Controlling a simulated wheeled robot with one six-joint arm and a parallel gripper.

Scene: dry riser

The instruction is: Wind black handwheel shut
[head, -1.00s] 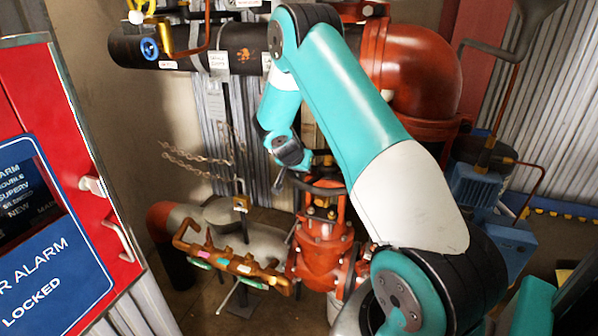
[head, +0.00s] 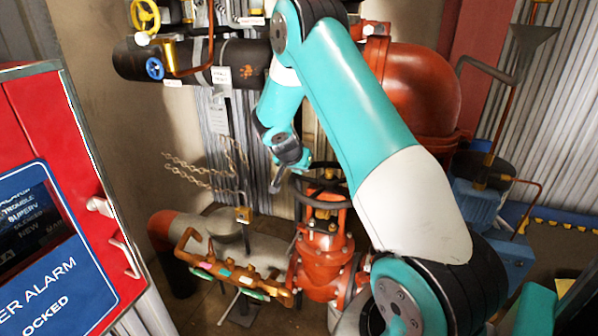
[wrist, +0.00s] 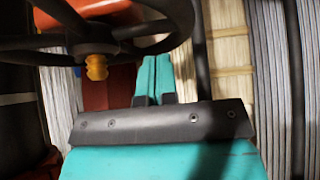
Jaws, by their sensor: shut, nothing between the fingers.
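The black handwheel (head: 338,187) sits on top of the red valve (head: 322,262) in the head view, partly hidden behind my arm. In the wrist view the handwheel (wrist: 148,28) fills the upper left, with its rim, spokes and brass hub nut (wrist: 96,66) showing. My gripper (head: 277,182) is at the left side of the wheel in the head view. In the wrist view its teal fingers (wrist: 153,62) are together and empty, close by the rim. I cannot tell whether they touch it.
A red alarm panel (head: 60,190) stands at the left. Chains (head: 205,175) hang behind the valve, and a bronze manifold (head: 235,275) is at its lower left.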

